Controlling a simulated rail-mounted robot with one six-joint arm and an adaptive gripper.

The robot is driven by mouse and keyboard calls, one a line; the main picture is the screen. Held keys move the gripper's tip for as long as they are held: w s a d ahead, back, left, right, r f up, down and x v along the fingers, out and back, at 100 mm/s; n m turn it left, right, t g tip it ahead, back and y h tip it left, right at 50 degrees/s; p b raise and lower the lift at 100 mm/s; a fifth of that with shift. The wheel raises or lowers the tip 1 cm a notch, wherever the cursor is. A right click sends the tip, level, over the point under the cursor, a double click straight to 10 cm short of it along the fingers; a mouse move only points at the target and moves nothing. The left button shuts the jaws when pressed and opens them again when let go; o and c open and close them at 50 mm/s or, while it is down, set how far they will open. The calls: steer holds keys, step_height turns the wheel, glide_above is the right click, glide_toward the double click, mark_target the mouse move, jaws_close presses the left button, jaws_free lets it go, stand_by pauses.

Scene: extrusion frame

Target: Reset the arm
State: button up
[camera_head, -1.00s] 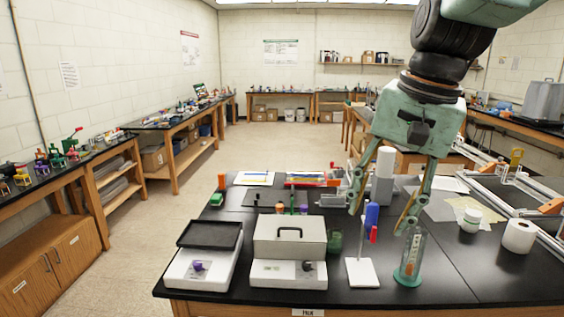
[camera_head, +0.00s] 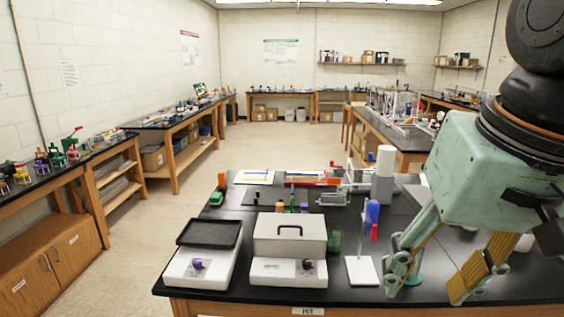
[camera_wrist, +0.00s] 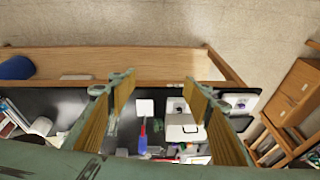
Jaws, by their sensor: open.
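My gripper (camera_head: 428,284) is at the right of the head view, above the front right part of the black-topped bench (camera_head: 345,296). Its two fingers point down and stand wide apart, with nothing between them. In the wrist view my gripper (camera_wrist: 158,90) also shows its fingers spread, with the bench seen below between them. My arm covers much of the bench's right side in the head view.
Left of my gripper is a white stand (camera_head: 361,270) with a blue and red piece (camera_head: 371,214). A grey box with a handle (camera_head: 290,233) and a black-lidded white device (camera_head: 197,268) stand further left. A white cylinder (camera_head: 385,162) stands behind. The floor aisle at left is clear.

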steer(key=s+f+n, duration=0.2)
steer(key=s+f, duration=0.1)
steer(key=s, duration=0.4)
steer(key=shift+d+t, duration=0.3)
steer(key=shift+d, duration=0.15)
steer(key=shift+o, duration=0.3)
steer(key=shift+w+r, duration=0.1)
steer(key=shift+r, duration=0.05)
stand_by(0.9)
steer(key=w+r+n+g+p, duration=0.3)
steer(key=w+n, duration=0.6)
steer(key=w, duration=2.8)
steer(key=w+f+n+p, duration=0.2)
steer(key=w+f+n, duration=0.2)
steer(key=w+f, duration=0.8)
steer(key=w+f+n+g+p, duration=0.1)
steer(key=w+f+n, duration=0.3)
steer(key=w+f, duration=0.9)
steer(key=shift+w+f+p, duration=0.2)
steer(key=shift+w+p, duration=0.3)
steer(key=shift+w, duration=2.3)
steer(key=shift+d, duration=0.1)
